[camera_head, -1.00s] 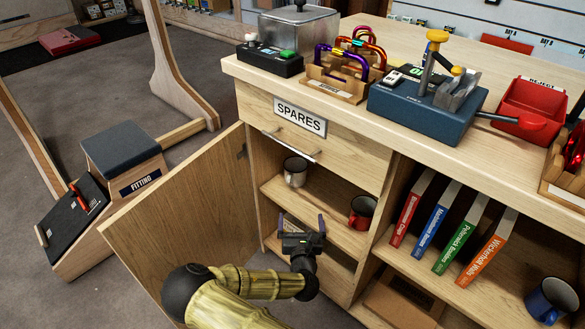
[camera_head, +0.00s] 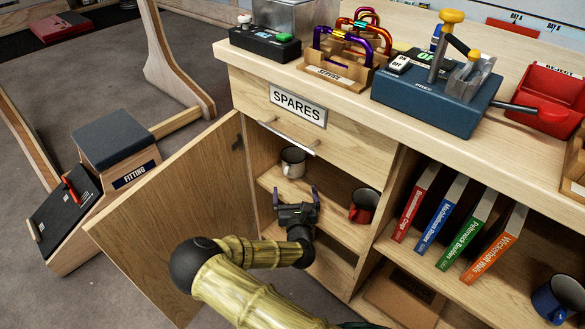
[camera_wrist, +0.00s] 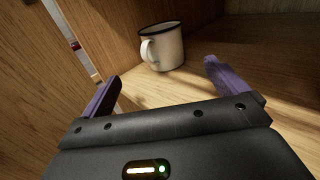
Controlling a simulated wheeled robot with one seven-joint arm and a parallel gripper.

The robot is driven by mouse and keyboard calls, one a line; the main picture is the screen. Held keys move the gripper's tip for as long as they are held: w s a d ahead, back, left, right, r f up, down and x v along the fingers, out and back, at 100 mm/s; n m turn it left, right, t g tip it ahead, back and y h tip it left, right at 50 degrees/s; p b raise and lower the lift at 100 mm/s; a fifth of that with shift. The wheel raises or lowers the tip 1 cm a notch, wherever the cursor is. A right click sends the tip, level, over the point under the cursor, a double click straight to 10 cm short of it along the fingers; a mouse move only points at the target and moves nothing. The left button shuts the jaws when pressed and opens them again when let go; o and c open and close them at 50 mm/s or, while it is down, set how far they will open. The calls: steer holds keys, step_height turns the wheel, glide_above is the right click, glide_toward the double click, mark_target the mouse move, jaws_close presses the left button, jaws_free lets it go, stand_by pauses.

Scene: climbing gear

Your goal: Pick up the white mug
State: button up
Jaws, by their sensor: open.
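The white mug (camera_head: 292,162) stands upright on the shelf inside the open cabinet, toward its back left. It has a dark rim. In the wrist view the mug (camera_wrist: 163,47) stands ahead, a little beyond the fingertips, with its handle toward the left. My gripper (camera_head: 296,192) is open and empty, just in front of the mug at the shelf's front. In the wrist view its two purple fingers (camera_wrist: 160,80) are spread wide, with the mug between their directions and not touching them.
A red mug (camera_head: 364,205) stands on the same shelf to the right. The open cabinet door (camera_head: 165,220) is at the left of my arm. A drawer handle (camera_head: 288,138) juts out above the opening. Several books (camera_head: 455,232) and a blue mug (camera_head: 556,299) are in the right bay.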

mark_target(294, 168)
steer(key=w, duration=0.2)
steer(key=w+b, duration=0.1)
steer(key=w, duration=0.2)
steer(key=w+b, duration=0.1)
steer(key=w, duration=0.1)
steer(key=shift+w+a, duration=0.2)
steer(key=shift+a, duration=0.15)
steer(key=shift+w, duration=0.3)
steer(key=shift+w+a, duration=0.1)
steer(key=shift+w+a+b, duration=0.15)
steer(key=shift+b, duration=0.3)
steer(key=w, duration=0.1)
steer(key=w+b, duration=0.1)
steer(key=w, duration=0.1)
steer(key=w+b, duration=0.1)
steer(key=shift+w+r, duration=0.25)
steer(key=shift+w, duration=0.05)
steer(key=shift+s, duration=0.1)
steer(key=shift+c, duration=0.2)
